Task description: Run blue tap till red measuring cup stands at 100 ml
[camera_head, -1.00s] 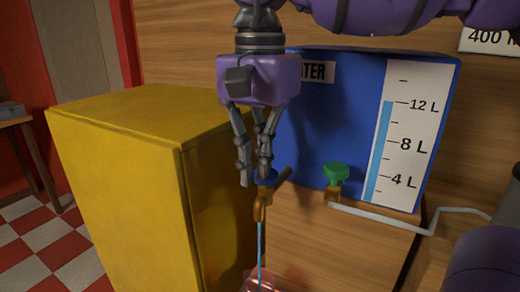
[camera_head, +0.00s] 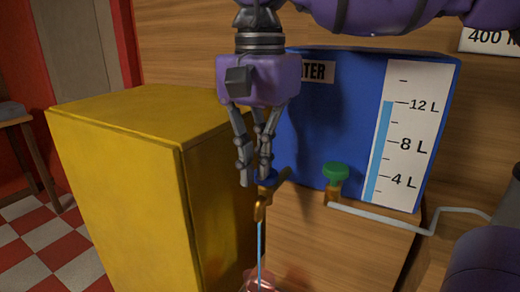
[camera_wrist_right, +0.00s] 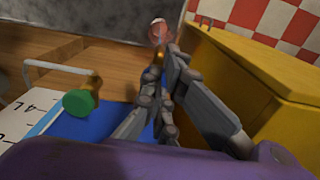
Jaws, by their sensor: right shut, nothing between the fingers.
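The blue tap (camera_head: 268,179) has a blue top and a brass body, and sits low on the front of the blue water tank. A thin blue stream (camera_head: 260,245) runs down from its spout. The red measuring cup (camera_head: 262,281) is under the stream at the bottom edge of the head view, mostly cut off; its level cannot be read. A small part of the cup also shows in the right wrist view (camera_wrist_right: 158,30). My right gripper (camera_head: 256,180) points down, shut and empty, with its fingertips at the tap's blue top, partly hiding it. My left gripper is not in view.
The blue tank (camera_head: 340,110) has a scale (camera_head: 405,140) with its bar near 12 L. A green tap (camera_head: 336,173) with a pale pipe (camera_head: 390,222) is to the right. A large yellow box (camera_head: 120,170) stands close on the left.

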